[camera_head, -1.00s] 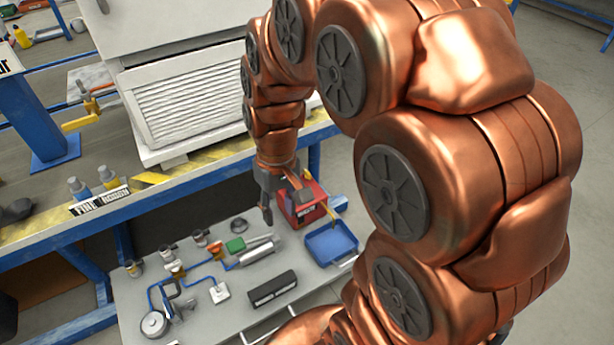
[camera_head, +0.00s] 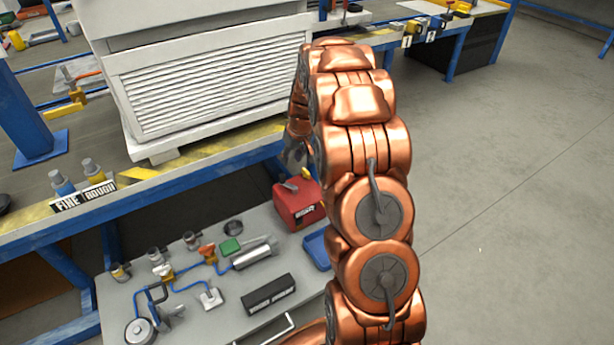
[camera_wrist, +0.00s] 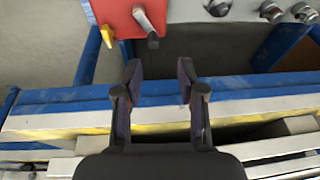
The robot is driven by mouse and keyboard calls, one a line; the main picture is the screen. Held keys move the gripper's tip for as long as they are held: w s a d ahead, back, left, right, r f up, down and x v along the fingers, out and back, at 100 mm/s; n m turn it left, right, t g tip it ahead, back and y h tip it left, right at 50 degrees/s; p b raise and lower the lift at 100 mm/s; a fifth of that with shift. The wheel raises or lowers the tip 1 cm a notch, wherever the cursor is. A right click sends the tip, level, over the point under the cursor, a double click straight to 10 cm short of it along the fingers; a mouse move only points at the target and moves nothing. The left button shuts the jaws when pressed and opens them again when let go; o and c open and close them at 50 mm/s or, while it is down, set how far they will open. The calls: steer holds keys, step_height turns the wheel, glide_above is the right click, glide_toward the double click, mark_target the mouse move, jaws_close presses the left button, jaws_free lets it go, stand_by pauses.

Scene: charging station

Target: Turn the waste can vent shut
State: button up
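The red waste can (camera_head: 294,207) stands on the lower grey shelf, partly hidden by my arm. Its top shows a grey lever (camera_head: 291,186) and a yellow part (camera_head: 306,173). In the wrist view the red can (camera_wrist: 125,14) is at the top edge, cut off. The grey lever (camera_wrist: 147,24) slants across its near side and the yellow part (camera_wrist: 107,36) sticks out to its left; I cannot tell for certain which is the vent. My gripper (camera_wrist: 158,78) is open and empty, apart from the can, with the lever above the gap between its fingers.
The blue-framed bench edge (camera_wrist: 60,105) crosses below the fingers in the wrist view. A blue tray (camera_head: 316,249) is beside the can. A black box (camera_head: 268,293) and blue tubing with fittings (camera_head: 180,285) lie on the shelf. Open floor (camera_head: 500,200) is to the right.

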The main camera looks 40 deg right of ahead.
steer(key=t+h+b, duration=0.1)
steer(key=b, duration=0.2)
glide_toward(306, 171)
steer(key=f, duration=0.2)
steer(key=b+x, duration=0.1)
steer(key=x, duration=0.6)
steer(key=shift+w+r, duration=0.1)
steer(key=shift+w+f, duration=0.2)
steer(key=shift+f, duration=0.05)
jaws_close()
